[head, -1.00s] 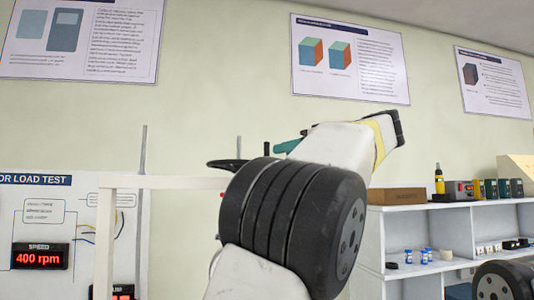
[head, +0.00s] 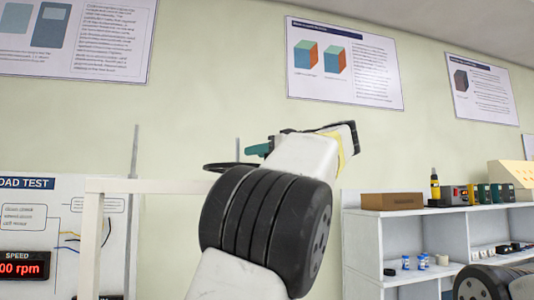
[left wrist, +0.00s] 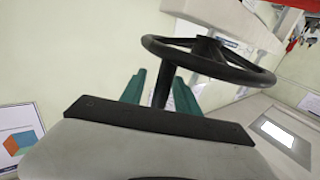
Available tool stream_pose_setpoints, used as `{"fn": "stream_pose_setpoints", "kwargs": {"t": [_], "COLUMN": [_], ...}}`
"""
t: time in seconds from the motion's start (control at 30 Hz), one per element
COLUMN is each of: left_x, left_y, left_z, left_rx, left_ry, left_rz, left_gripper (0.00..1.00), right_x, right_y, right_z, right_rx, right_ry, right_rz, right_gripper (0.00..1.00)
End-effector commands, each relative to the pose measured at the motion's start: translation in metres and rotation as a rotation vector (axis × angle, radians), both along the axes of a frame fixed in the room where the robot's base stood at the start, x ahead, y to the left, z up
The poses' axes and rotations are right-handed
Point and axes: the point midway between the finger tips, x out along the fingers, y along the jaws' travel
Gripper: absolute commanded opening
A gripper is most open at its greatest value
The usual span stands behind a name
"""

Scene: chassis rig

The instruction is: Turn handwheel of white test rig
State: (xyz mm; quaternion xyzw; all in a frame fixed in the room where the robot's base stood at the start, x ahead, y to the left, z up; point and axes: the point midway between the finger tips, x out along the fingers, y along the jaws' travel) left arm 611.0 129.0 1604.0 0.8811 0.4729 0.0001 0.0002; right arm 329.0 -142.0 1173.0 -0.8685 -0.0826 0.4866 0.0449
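The black handwheel (left wrist: 210,60) shows its rim, spokes and hub in the left wrist view. In the head view, only part of its rim (head: 215,166) shows; my left arm hides the rest. A black upright handle (left wrist: 163,82) joins the rim and stands between the green fingers of my left gripper (left wrist: 160,92). The fingers are apart, one on each side, with a narrow gap visible; firm contact does not show. In the head view, a green fingertip (head: 257,149) is beside the wheel. The white rig frame (head: 140,186) stands at left. My right gripper is out of view.
A load test panel (head: 25,215) with a red speed display (head: 22,265) is at left. A white shelf (head: 362,235) at right carries a brown box (head: 391,201) and a yellow screwdriver (head: 435,185). Posters (head: 345,62) hang on the wall behind.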

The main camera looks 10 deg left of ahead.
Motion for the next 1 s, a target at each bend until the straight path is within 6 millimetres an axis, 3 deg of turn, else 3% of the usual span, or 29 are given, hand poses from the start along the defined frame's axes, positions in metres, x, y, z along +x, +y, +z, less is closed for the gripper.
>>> {"fn": "stream_pose_setpoints", "kwargs": {"t": [0.27,0.5,1.0], "left_x": [0.0014,0.0014,0.0014], "left_y": [0.0025,0.0023,0.0019], "left_z": [0.0,-0.0001,-0.0002], "left_rx": [0.0,0.0,0.001], "left_ry": [0.0,0.0,0.001], "left_rz": [0.0,0.0,0.0], "left_gripper": [0.38,0.0,0.0], "right_x": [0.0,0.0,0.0], "right_y": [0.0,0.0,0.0], "right_z": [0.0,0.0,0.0], "right_rx": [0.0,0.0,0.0], "right_ry": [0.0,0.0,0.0], "right_rz": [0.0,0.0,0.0], "right_gripper": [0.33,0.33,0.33]}}
